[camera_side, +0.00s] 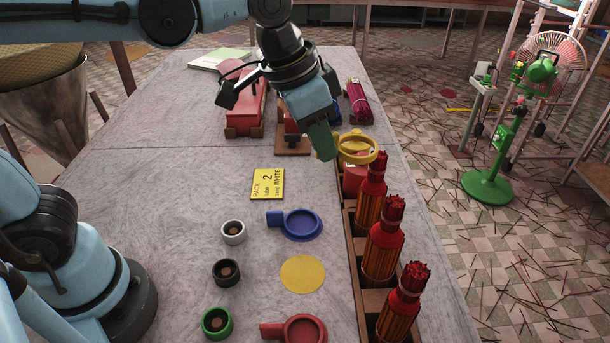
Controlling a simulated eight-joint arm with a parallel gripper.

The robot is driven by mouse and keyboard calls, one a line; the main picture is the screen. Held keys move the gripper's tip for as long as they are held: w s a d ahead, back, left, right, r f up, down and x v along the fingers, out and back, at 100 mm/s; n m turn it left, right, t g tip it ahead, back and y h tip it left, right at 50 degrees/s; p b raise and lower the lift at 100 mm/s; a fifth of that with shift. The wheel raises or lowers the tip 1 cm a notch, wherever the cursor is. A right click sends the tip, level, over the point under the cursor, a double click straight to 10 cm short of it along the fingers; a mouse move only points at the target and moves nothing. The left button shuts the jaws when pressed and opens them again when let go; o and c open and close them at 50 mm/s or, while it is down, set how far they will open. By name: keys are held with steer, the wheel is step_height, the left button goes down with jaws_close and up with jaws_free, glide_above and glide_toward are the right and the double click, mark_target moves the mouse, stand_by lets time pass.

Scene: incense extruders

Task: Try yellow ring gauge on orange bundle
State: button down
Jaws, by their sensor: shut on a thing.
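My gripper (326,140) is shut on the yellow ring gauge (344,159) by its handle, which the fingers hide. The ring is held above the table, roughly level. Its right edge is close to the tufted top of the farthest orange bundle (371,190); I cannot tell whether they touch. The ring is not around that bundle's body. Two more orange bundles with red tops, a middle one (382,250) and a near one (397,312), stand upright in the wooden rack (358,277) along the table's right side.
A blue ring gauge (302,237) and a red one (304,333) lie on the table, with a yellow disc (303,274) between them. White (233,232), black (226,272) and green (216,322) cups stand left. A yellow card (267,184) lies mid-table. Red equipment (244,108) stands behind.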

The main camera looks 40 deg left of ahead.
steer(key=s+d+f+m, duration=0.1)
steer(key=d+m, duration=0.2)
steer(key=d, duration=0.5)
steer(key=shift+s+f+g+h, duration=0.25)
steer(key=shift+s+g+h, duration=0.05)
steer(key=shift+s+h, duration=0.1)
steer(key=shift+f, duration=0.2)
steer(key=shift+f, duration=1.7)
steer(key=shift+f, duration=2.3)
steer(key=shift+r, duration=0.15)
stand_by(0.4)
step_height(320, 180, up, 11)
stand_by(1.7)
